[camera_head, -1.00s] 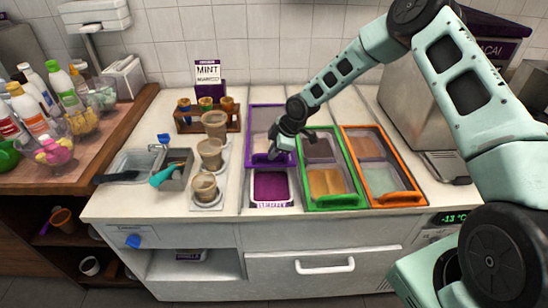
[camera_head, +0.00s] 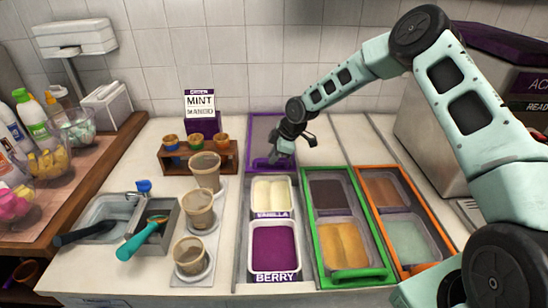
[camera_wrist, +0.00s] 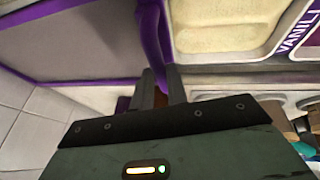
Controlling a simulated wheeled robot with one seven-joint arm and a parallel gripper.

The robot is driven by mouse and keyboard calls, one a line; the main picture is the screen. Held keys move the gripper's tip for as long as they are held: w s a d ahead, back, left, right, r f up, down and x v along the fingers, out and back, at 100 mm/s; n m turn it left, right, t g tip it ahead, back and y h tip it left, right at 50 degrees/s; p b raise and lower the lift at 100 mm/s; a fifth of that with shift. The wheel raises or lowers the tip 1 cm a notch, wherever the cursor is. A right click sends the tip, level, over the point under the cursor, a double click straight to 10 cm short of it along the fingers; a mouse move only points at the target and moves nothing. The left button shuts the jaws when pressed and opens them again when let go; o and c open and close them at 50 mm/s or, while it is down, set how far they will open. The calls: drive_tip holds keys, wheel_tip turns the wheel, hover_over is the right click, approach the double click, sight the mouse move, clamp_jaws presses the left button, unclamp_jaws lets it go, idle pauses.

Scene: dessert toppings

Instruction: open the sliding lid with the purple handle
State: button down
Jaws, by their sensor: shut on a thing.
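The sliding lid with the purple frame (camera_head: 253,133) is pushed to the back of its well, close to the tiled wall. Its purple handle (camera_wrist: 152,35) runs between my fingertips in the wrist view. My gripper (camera_head: 282,152) is at the lid's front right corner, and in the wrist view my gripper (camera_wrist: 161,85) is shut on the handle. In front of the lid, the vanilla tub (camera_head: 271,194) and the berry tub (camera_head: 275,246) lie uncovered. The vanilla tub also shows close by in the wrist view (camera_wrist: 222,28).
Green-framed (camera_head: 348,278) and orange-framed (camera_head: 420,267) lids cover tubs to the right. Several cups (camera_head: 200,210) stand to the left, with a wooden topping rack (camera_head: 199,160) and mint sign (camera_head: 200,112) behind. The tiled wall (camera_head: 270,60) lies just behind the lid.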

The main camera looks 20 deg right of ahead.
drive_tip(key=c, duration=1.4)
unclamp_jaws()
drive_tip(key=b+v, duration=0.3)
drive_tip(key=v, duration=1.4)
drive_tip(key=shift+s+d+r, duration=0.1)
drive_tip(key=shift+r, duration=0.1)
drive_tip(key=s+a+g, duration=0.2)
drive_tip(key=s+a, duration=0.6)
drive_tip(key=a, duration=0.3)
drive_tip(key=s+a+m+h, duration=0.1)
drive_tip(key=s+a+m, duration=0.1)
drive_tip(key=s, duration=0.9)
drive_tip(key=s+a+r+m+g+h, duration=0.1)
drive_tip(key=s+a+m, duration=0.1)
drive_tip(key=s, duration=0.9)
drive_tip(key=s+a+r+m+h, duration=0.1)
drive_tip(key=s+a+m, duration=0.1)
drive_tip(key=s, duration=0.8)
drive_tip(key=shift+s+m, duration=0.4)
drive_tip(key=shift+m, duration=0.2)
